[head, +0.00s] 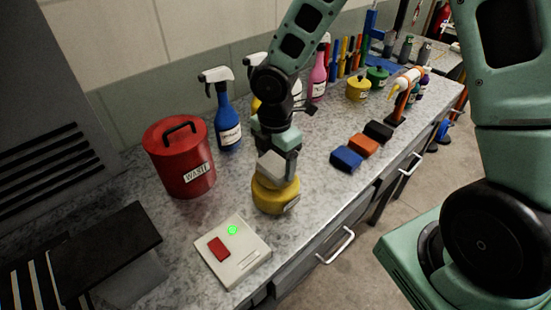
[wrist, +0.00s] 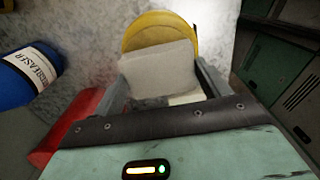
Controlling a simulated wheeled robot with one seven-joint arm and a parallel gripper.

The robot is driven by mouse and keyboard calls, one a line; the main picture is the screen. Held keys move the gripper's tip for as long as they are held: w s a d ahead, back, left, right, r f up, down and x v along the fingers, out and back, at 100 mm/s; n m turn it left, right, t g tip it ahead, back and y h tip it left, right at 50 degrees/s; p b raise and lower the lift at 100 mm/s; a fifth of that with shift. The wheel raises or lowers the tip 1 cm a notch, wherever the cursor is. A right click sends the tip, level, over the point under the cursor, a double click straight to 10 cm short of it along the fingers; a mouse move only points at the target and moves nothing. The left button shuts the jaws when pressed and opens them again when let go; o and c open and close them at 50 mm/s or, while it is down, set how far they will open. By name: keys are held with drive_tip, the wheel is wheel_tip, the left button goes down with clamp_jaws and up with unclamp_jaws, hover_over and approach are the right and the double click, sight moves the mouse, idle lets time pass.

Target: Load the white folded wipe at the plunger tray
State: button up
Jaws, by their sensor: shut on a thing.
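The white folded wipe (head: 271,164) is held by my gripper (head: 278,160), which is shut on it. In the wrist view the wipe (wrist: 158,70) sits flat and pale between the two fingers of my gripper (wrist: 165,85). The yellow round plunger can (head: 275,195) stands on the counter just below the wipe. In the wrist view the yellow can (wrist: 160,24) shows beyond the wipe, which covers much of it. The plunger tray on top is mostly hidden. I cannot tell whether the wipe touches it.
A red WASH can (head: 181,160) and a blue spray bottle (head: 226,118) stand to the left and behind. A white box with a red button and green light (head: 232,252) lies in front. Blue (head: 346,158), orange and black blocks lie right. Counter between is clear.

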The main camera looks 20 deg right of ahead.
sight(276, 164)
drive_tip(key=shift+f+b, duration=0.4)
drive_tip(key=shift+f, duration=0.2)
idle(0.4)
drive_tip(key=shift+r, duration=0.1)
idle(0.4)
wheel_tip(276, 164, up, 7)
drive_tip(key=p, duration=0.7)
drive_tip(key=shift+s, duration=0.1)
idle(0.8)
